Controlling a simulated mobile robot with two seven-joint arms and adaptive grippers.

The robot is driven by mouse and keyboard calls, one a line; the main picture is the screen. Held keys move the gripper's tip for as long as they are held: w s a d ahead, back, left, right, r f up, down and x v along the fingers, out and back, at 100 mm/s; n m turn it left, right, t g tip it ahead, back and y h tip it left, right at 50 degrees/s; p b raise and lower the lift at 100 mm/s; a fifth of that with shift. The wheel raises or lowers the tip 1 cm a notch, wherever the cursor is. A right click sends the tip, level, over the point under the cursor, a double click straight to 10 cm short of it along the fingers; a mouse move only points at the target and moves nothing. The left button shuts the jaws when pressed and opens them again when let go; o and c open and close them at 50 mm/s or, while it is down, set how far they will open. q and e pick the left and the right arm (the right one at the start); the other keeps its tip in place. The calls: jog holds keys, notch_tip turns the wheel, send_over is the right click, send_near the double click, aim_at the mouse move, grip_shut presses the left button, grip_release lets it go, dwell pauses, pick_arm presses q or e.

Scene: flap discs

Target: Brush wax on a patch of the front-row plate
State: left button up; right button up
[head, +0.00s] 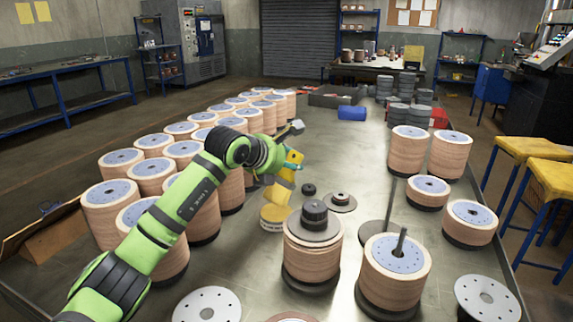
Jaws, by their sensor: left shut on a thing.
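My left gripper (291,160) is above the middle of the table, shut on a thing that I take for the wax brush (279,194). The brush is mostly hidden by the gripper; its yellow lower part hangs down close to a round tin with a yellow top (272,218), and I cannot tell whether they touch. Pale, perforated plates top several disc stacks. At the front, one plate (399,262) lies on a stack with a dark rod standing up through it. Another front stack carries a dark round weight (314,213). My right gripper is not in view.
Rows of disc stacks (122,158) fill the table's left side, under my left arm. More stacks (450,150) stand at the right. Loose plates (488,298) lie at the front. A blue block (352,113) lies farther back. Bare table (340,155) shows in the middle.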

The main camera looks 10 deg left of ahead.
pick_arm(q)
jog(key=shift+r+p, duration=1.3)
jog(key=shift+r, duration=1.2)
jog(key=shift+r, duration=0.1)
